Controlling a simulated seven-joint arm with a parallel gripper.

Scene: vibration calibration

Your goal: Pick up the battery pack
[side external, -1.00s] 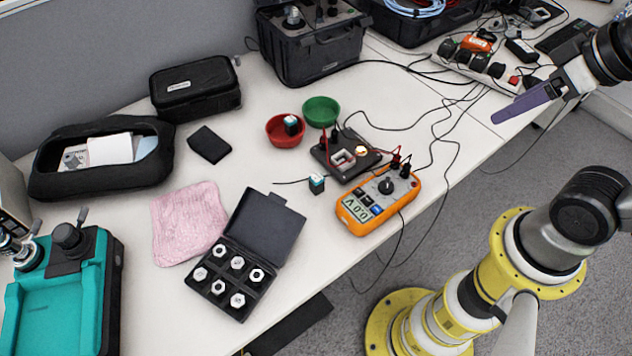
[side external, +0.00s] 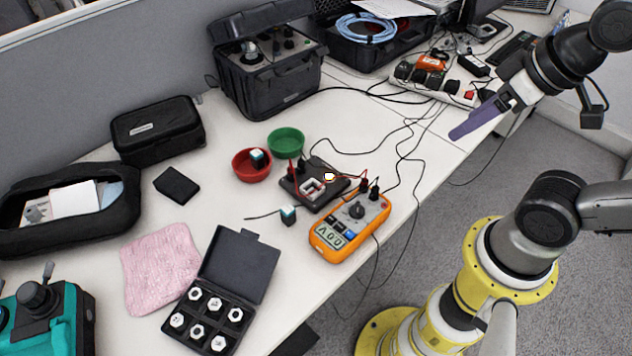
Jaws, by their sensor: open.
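A small flat black block (side external: 177,184) lies on the white table between the black zipped case and the red bowl. It may be the battery pack, but I cannot tell for sure, as no label can be read. My gripper (side external: 458,132), with long purple fingers, is at the upper right over the table's right edge. It is far from the black block, with the bowls and the multimeter between them. It is open and I see nothing held in it. The gap between its fingers is hidden from this side.
An orange multimeter (side external: 350,228) with leads, a black fixture (side external: 325,193), a red bowl (side external: 245,172) and a green bowl (side external: 286,143) fill the middle. A pink cloth (side external: 160,265) and an open box of nuts (side external: 240,262) lie in front. Loose cables cross the right side.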

